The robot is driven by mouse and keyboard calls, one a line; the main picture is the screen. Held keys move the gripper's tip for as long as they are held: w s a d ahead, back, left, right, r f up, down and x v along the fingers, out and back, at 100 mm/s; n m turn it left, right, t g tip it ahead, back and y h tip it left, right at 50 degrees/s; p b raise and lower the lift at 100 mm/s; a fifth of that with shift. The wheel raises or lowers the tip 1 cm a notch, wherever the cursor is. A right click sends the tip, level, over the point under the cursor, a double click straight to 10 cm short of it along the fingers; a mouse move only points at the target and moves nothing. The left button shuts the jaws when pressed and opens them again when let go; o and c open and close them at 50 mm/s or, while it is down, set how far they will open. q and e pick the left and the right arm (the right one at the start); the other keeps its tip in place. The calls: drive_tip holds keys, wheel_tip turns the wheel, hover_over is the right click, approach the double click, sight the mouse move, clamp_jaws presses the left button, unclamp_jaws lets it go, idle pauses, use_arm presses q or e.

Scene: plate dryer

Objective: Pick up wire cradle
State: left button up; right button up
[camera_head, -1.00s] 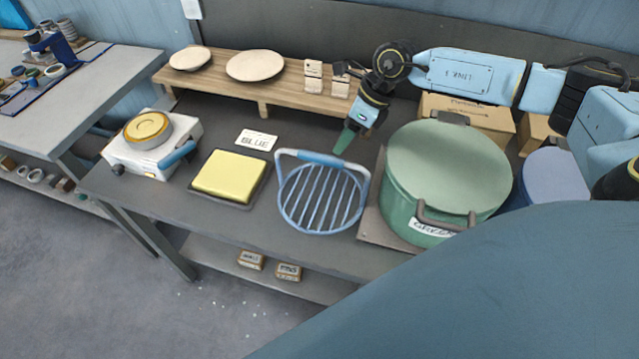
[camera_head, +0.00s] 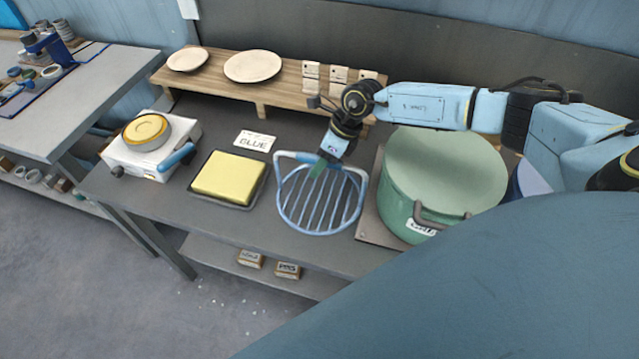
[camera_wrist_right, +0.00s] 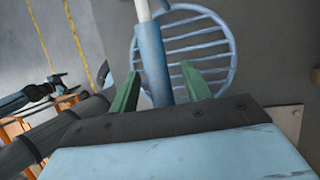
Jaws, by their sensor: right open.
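The wire cradle (camera_head: 322,203) is a round blue wire grid with a raised handle whose grip is a thicker blue bar. It rests on the dark bench between the yellow pad and the green pot. My right gripper (camera_head: 317,170) is over the cradle's handle. In the right wrist view, the two green fingers of my right gripper (camera_wrist_right: 160,88) are apart, with the blue handle grip (camera_wrist_right: 153,62) between them. The cradle's grid (camera_wrist_right: 195,45) shows beyond. I cannot tell whether the fingers touch the grip.
A lidded green pot (camera_head: 440,175) stands close right of the cradle. A wooden shelf (camera_head: 215,85) with plates and small blocks runs behind.

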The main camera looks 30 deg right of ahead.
drive_tip(key=shift+f, duration=0.25)
drive_tip(key=shift+c, duration=0.3)
clamp_jaws()
